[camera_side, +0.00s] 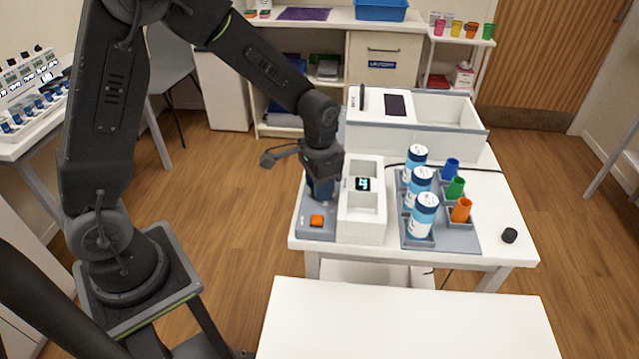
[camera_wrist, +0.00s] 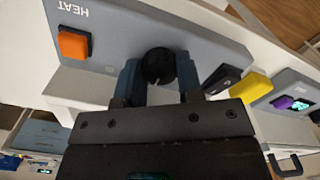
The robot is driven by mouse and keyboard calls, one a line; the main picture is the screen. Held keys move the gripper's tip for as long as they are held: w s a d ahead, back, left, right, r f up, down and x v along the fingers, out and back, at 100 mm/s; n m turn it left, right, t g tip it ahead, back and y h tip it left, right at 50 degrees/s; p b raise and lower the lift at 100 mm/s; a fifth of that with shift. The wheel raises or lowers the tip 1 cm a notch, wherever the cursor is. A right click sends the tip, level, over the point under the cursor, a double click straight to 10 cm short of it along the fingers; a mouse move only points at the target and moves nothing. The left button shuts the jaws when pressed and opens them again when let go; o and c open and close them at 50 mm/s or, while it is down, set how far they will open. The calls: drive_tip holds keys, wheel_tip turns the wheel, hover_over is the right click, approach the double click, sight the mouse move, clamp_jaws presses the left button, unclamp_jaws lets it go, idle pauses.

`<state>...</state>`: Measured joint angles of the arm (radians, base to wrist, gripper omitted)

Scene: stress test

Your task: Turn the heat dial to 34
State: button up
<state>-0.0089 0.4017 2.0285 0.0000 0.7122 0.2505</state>
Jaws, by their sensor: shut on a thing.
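The heat dial (camera_wrist: 159,66) is a round black knob on a grey panel marked HEAT (camera_wrist: 105,40) in the wrist view. My gripper (camera_wrist: 160,80) is shut on it, with one blue finger on each side. In the side view my gripper (camera_side: 321,190) points down at the panel (camera_side: 313,236) and hides the dial. An orange button (camera_side: 317,221) sits on the panel in front of it; it also shows in the wrist view (camera_wrist: 74,43). A small lit display (camera_side: 362,184) is on the white unit beside the panel; its digits are too small to read surely.
A grey rack (camera_side: 452,235) to the right holds several blue-and-white canisters (camera_side: 423,217) and coloured cups (camera_side: 461,210). A loose black knob (camera_side: 509,235) lies near the table's right edge. A white bin (camera_side: 455,122) stands behind. The white front table (camera_side: 405,325) is bare.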

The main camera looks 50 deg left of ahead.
idle(0.5)
drive_tip(key=o, duration=0.7)
drive_tip(key=shift+c, duration=0.2)
drive_tip(key=shift+r, duration=0.1)
wheel_tip(320, 180, up, 14)
drive_tip(key=s+r+n+t, duration=0.2)
drive_tip(key=s+r+t, duration=0.2)
drive_tip(key=s, duration=1.4)
drive_tip(key=shift+d+n+t, duration=0.2)
drive_tip(key=shift+n+t, duration=0.2)
drive_tip(key=shift+t, duration=0.4)
